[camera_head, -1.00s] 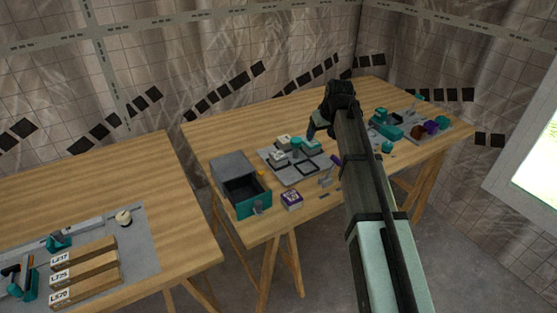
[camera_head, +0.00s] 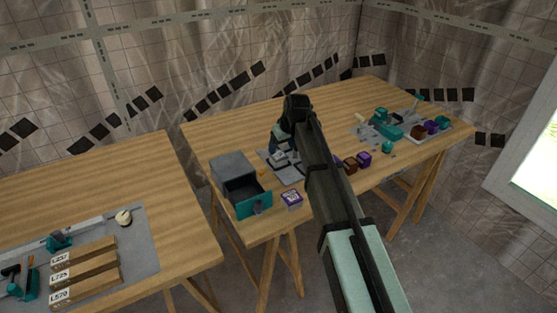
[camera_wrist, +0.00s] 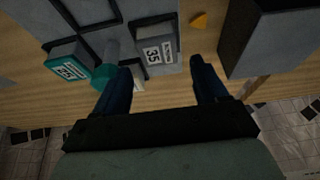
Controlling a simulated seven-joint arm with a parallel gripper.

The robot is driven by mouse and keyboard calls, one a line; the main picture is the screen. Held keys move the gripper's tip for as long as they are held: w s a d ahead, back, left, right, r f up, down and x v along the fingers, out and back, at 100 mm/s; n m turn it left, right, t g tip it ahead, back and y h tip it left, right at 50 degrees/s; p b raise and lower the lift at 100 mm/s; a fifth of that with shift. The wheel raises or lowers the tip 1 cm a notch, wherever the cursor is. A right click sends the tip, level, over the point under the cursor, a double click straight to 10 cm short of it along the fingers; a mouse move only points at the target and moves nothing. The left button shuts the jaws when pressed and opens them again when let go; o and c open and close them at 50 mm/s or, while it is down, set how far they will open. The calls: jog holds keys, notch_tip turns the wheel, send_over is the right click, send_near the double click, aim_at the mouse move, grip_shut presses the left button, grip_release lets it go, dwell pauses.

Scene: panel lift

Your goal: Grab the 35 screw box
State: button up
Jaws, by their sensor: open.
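The 35 screw box (camera_wrist: 155,57) is a small grey box with a white label reading 35. It sits on the grey tray in the wrist view, roughly between my fingertips and a little nearer the left one. My gripper (camera_wrist: 161,67) is open, with dark blue fingers apart and nothing visibly held. In the head view my gripper (camera_head: 281,138) hangs over the grey tray (camera_head: 268,166), and the arm hides part of the tray. I cannot tell the fingers' height above the box.
A teal labelled box (camera_wrist: 72,70) and teal post (camera_wrist: 111,61) stand left of the 35 box. An orange piece (camera_wrist: 199,20) lies to its right. A grey cabinet (camera_head: 233,166) with an open teal-front drawer (camera_head: 255,205) and a purple box (camera_head: 291,199) stand nearby.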

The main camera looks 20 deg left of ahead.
aim_at(279, 155)
jog(key=shift+w+x, duration=0.1)
jog(key=shift+x, duration=1.5)
jog(key=shift+w+x, duration=0.15)
jog(key=shift+x, duration=1.4)
jog(key=shift+c, duration=0.2)
jog(key=c, duration=0.9)
jog(key=shift+r, duration=0.1)
jog(key=shift+c, duration=0.2)
